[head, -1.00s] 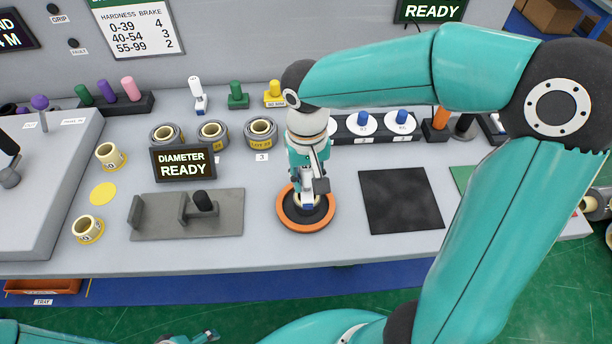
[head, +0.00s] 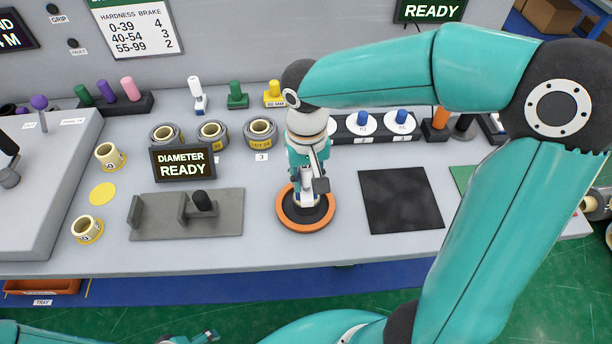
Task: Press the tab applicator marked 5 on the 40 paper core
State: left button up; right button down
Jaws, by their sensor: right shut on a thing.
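My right gripper (head: 306,200) points down over the orange-rimmed round holder (head: 288,219) with a dark centre. It is shut on a small white and blue piece, mostly hidden by the fingers; no number can be read on it. A pale core seems to stand in the holder under the fingers, but I cannot tell whether the piece touches it. Two blue-knobbed white discs (head: 363,125) (head: 400,123) stand on a dark rack behind. Part of my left gripper (head: 207,336) shows at the bottom edge; its fingers are unclear.
A grey fixture (head: 225,227) and the "DIAMETER READY" display (head: 183,164) stand left of the holder. Paper cores (head: 110,155) (head: 87,228) stand further left. Wrapped rolls (head: 261,132) are behind. A black mat (head: 402,200) lies clear at the right.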

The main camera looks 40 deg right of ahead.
dwell(0.4)
jog(key=shift+r+p, duration=3.25)
jog(key=shift+r, duration=0.75)
jog(key=shift+f, duration=0.1)
